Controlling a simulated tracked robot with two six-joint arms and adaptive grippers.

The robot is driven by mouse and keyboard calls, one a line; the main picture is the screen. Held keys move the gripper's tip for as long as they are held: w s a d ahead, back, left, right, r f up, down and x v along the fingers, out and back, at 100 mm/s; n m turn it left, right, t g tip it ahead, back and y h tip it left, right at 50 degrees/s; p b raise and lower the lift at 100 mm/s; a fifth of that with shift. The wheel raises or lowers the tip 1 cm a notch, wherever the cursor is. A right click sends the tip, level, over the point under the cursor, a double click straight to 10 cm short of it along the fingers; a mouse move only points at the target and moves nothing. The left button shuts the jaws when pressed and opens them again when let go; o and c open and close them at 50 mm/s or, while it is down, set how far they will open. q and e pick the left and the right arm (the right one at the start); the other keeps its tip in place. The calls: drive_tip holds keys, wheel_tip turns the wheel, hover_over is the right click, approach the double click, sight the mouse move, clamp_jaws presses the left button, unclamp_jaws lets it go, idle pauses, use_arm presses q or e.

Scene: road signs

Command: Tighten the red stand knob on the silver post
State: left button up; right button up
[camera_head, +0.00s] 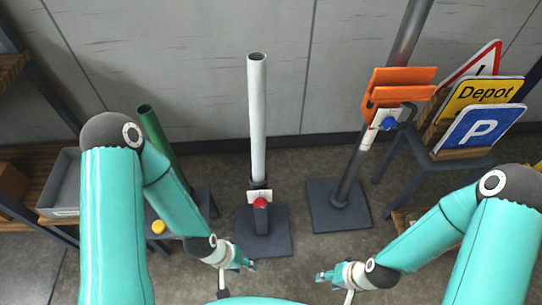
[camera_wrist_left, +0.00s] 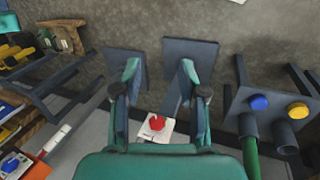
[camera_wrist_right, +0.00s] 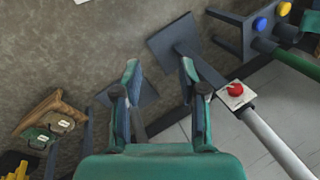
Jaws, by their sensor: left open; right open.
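The red knob (camera_head: 260,203) sits on a white plate low on the pale silver post (camera_head: 257,120), which stands upright on a dark square base (camera_head: 263,240). The red knob also shows in the left wrist view (camera_wrist_left: 157,122), low between the fingers, and in the right wrist view (camera_wrist_right: 235,89), right of the fingers. My left gripper (camera_head: 246,265) is open and empty, in front of the base and apart from the knob. My right gripper (camera_head: 323,276) is open and empty, in front and to the right of the base. Neither touches the knob.
A tilted grey post (camera_head: 405,40) with a blue knob (camera_head: 388,124) and orange boards (camera_head: 395,85) stands right. Road signs (camera_head: 482,125) rest on a rack. A grey bin (camera_head: 62,180) is at left.

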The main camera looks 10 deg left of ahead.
use_arm(q)
drive_tip(key=shift+w+d, duration=0.15)
drive_tip(key=shift+w, duration=0.15)
